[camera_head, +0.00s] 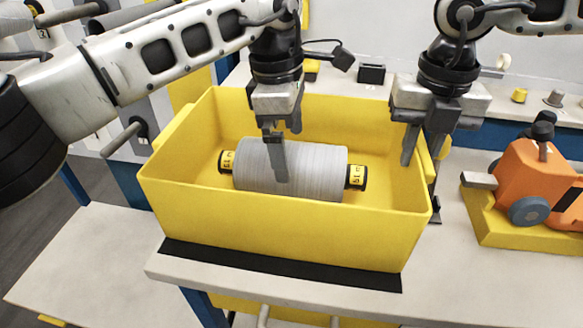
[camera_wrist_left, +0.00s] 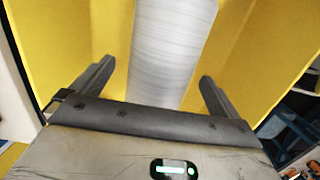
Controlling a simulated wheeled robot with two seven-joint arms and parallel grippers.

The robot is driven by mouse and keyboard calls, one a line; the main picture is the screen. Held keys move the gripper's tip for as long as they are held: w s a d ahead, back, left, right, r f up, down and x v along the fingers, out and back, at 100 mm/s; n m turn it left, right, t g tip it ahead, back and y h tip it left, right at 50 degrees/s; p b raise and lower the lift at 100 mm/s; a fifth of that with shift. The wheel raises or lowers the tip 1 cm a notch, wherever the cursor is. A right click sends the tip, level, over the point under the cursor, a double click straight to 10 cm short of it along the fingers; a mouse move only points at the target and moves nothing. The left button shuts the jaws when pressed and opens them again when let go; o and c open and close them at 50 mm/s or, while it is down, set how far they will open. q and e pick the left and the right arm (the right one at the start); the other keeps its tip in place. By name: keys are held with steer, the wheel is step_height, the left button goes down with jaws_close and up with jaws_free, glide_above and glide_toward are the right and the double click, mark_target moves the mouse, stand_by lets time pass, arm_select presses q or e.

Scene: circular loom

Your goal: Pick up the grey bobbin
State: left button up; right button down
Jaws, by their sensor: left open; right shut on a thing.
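The grey bobbin (camera_head: 318,172) lies on its side in the yellow bin (camera_head: 280,235). Its dark ends carry yellow labels. My left gripper (camera_head: 284,155) is open above the bobbin, pointing down, with one finger in front of it and the other partly hidden behind. In the left wrist view the bobbin (camera_wrist_left: 170,50) shows between the two spread fingers of this gripper (camera_wrist_left: 155,85), with a gap on each side. My right gripper (camera_head: 422,160) is shut on the bin's right wall, one finger inside and one outside.
The bin stands on a pale table (camera_head: 210,268) with a black strip (camera_head: 280,265) along its front. An orange device (camera_head: 535,175) on a yellow base stands at the right. Small dark and yellow parts lie on the surface behind.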

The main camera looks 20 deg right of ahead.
mark_target(292, 164)
arm_select(q)
steer(key=f, duration=0.5)
steer(key=shift+s+d, duration=0.1)
steer(key=shift+s, duration=0.15)
arm_select(e)
steer(key=shift+s+f, duration=0.2)
arm_select(q)
steer(key=c, duration=1.3)
steer(key=shift+r, duration=0.1)
steer(key=shift+c, duration=0.2)
step_height(292, 164, up, 10)
